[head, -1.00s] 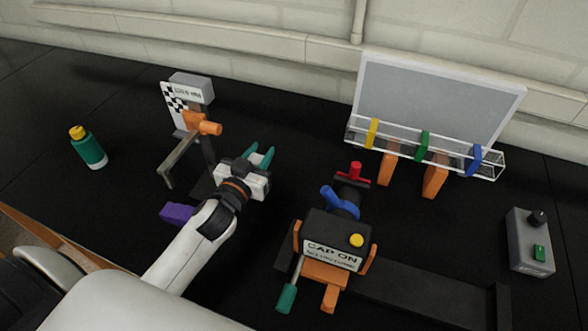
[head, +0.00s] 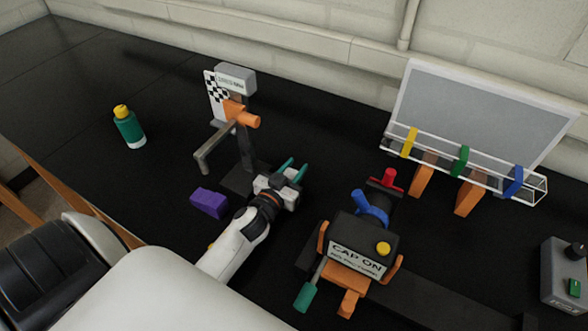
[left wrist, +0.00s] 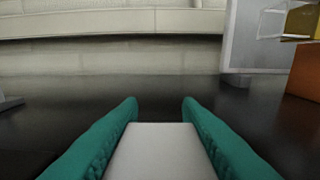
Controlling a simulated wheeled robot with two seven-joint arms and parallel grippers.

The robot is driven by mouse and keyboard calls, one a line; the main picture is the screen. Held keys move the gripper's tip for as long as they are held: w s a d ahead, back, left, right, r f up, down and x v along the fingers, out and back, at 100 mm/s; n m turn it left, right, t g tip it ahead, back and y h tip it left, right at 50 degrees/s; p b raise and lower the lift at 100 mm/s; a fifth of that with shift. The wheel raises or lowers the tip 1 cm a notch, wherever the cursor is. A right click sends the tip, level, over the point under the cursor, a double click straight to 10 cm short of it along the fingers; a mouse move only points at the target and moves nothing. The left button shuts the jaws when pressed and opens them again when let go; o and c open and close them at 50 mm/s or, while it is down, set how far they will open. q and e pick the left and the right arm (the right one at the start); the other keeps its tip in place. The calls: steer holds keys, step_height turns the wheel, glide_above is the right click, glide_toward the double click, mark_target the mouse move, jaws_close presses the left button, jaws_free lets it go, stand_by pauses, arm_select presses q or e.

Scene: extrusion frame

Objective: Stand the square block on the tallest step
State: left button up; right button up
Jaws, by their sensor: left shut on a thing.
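My left gripper (head: 289,169) has teal fingers and is low over the black table, to the right of the stand with the checkered plate. In the left wrist view the fingers (left wrist: 160,105) are apart, with a pale grey, flat-faced thing (left wrist: 160,150) between them. I cannot tell from its visible face whether it is the square block. A purple block (head: 209,202) lies on the table to the left of the gripper. No steps are recognisable in these frames. My right gripper is not in view.
The checkered stand (head: 244,135) with an orange knob is just behind the left gripper. A green bottle (head: 130,130) is at left. A clear rail and grey panel (head: 470,115) are at right, a grey control box (head: 566,275) at far right.

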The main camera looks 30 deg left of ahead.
arm_select(q)
steer(key=o, duration=0.7)
steer(key=shift+f, duration=0.15)
steer(key=shift+c, duration=0.2)
steer(key=o, duration=0.4)
steer(key=shift+o, duration=0.2)
